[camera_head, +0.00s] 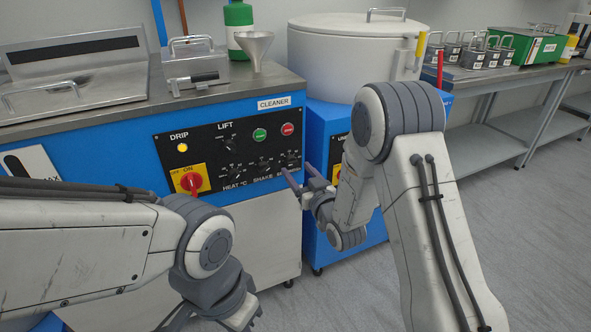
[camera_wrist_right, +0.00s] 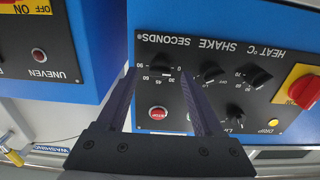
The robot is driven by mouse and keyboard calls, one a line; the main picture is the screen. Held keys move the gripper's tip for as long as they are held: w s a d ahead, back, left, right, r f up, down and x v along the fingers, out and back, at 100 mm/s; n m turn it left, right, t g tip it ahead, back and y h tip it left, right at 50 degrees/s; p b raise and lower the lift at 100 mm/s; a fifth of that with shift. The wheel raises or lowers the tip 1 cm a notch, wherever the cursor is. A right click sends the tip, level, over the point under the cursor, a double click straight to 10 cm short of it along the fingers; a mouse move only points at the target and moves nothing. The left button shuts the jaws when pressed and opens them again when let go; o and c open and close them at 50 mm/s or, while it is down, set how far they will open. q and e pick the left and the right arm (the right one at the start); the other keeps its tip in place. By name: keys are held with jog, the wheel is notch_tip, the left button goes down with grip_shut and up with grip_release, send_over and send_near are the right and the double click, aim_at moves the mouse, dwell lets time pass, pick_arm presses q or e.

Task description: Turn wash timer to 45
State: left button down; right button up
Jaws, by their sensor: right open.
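The timer dial (camera_wrist_right: 163,70), a black knob marked SECONDS with a scale from 0 to 90, is on the black control panel (camera_wrist_right: 220,95). The panel appears upside down in the right wrist view. My right gripper (camera_wrist_right: 158,74) is open, with one finger on each side of the dial in that view; contact cannot be told. In the head view the right gripper (camera_head: 299,177) is at the right end of the cleaner's panel (camera_head: 215,160), and the dial there is too small to read. My left gripper (camera_head: 232,310) is at the bottom edge, its fingertips cut off.
The panel also has a red STOP button (camera_wrist_right: 158,113), HEAT and SHAKE knobs, a red-and-yellow switch (camera_head: 190,182) and a lit amber DRIP lamp (camera_head: 182,148). A second blue machine with a white drum (camera_head: 345,60) stands to the right. Grey floor is open at far right.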

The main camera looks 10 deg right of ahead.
aim_at(291, 162)
jog(key=shift+x, duration=1.25)
grip_shut()
